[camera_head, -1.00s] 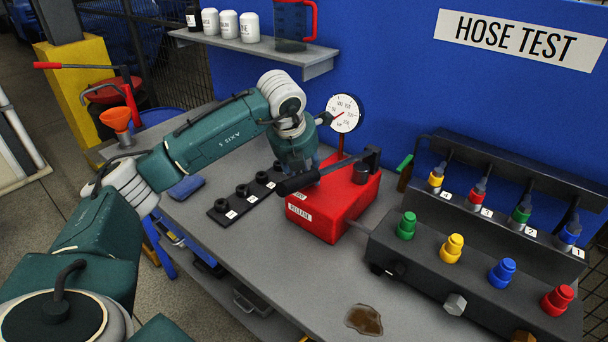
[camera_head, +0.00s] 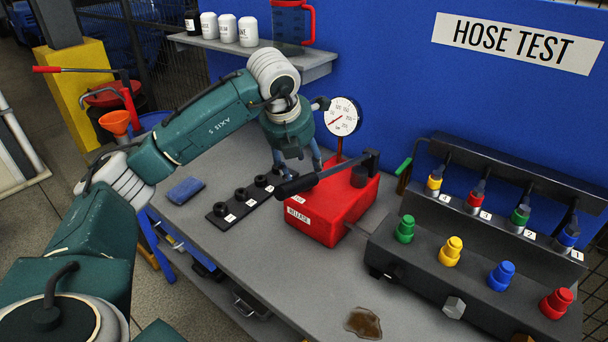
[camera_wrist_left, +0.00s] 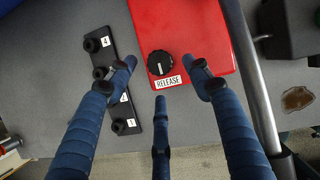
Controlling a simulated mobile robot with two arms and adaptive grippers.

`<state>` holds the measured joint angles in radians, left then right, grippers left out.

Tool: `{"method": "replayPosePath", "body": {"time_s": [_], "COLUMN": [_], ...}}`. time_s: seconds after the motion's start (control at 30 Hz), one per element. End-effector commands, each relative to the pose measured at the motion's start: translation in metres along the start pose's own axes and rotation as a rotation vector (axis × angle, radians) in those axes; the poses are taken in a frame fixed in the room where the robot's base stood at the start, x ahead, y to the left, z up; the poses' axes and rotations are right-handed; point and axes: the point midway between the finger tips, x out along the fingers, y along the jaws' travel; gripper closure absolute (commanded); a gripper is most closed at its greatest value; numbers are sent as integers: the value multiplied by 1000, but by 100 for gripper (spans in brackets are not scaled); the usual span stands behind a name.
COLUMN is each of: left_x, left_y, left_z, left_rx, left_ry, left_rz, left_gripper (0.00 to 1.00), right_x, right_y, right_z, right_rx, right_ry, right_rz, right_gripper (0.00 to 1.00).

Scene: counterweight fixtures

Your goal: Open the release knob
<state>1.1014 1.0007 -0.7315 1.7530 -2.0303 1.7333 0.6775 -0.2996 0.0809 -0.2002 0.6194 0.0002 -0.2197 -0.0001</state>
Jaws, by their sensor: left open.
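The release knob (camera_wrist_left: 160,63) is a round black knob with a white pointer line. It sits on top of the red pump box (camera_head: 322,222), beside the RELEASE label (camera_wrist_left: 168,82). In the head view I cannot make the knob out behind the black pump handle (camera_head: 328,172). My left gripper (camera_head: 299,165) is open above the box, its fingers partly behind the handle. In the left wrist view the gripper's (camera_wrist_left: 163,72) blue fingers are spread around the knob in the picture, apart from it, with nothing between them. My right gripper is in neither view.
A metal lever bar (camera_wrist_left: 248,80) runs close to the right finger. A black strip with numbered posts (camera_head: 243,196) lies left of the box. A manifold with coloured caps (camera_head: 470,262) stands right. A gauge (camera_head: 342,116) rises behind. A brown puddle (camera_head: 363,322) lies in front.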

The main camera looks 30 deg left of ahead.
Motion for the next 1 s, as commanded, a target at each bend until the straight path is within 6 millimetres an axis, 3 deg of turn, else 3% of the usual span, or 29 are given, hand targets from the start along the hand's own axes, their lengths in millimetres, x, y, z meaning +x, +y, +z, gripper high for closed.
{"method": "replayPosePath", "body": {"time_s": [0.1, 0.33, 1.0], "left_x": [-27, -60, -68], "left_y": [0, -1, -1], "left_z": [2, 1, 1], "left_rx": [0, 0, 1], "left_ry": [-6, -3, -1], "left_rz": [-1, -1, -1], "left_gripper": [49, 49, 49], "right_x": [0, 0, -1], "right_y": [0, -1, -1], "right_z": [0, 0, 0], "right_rx": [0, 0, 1], "right_ry": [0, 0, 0], "right_rz": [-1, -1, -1], "right_gripper": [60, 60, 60]}}
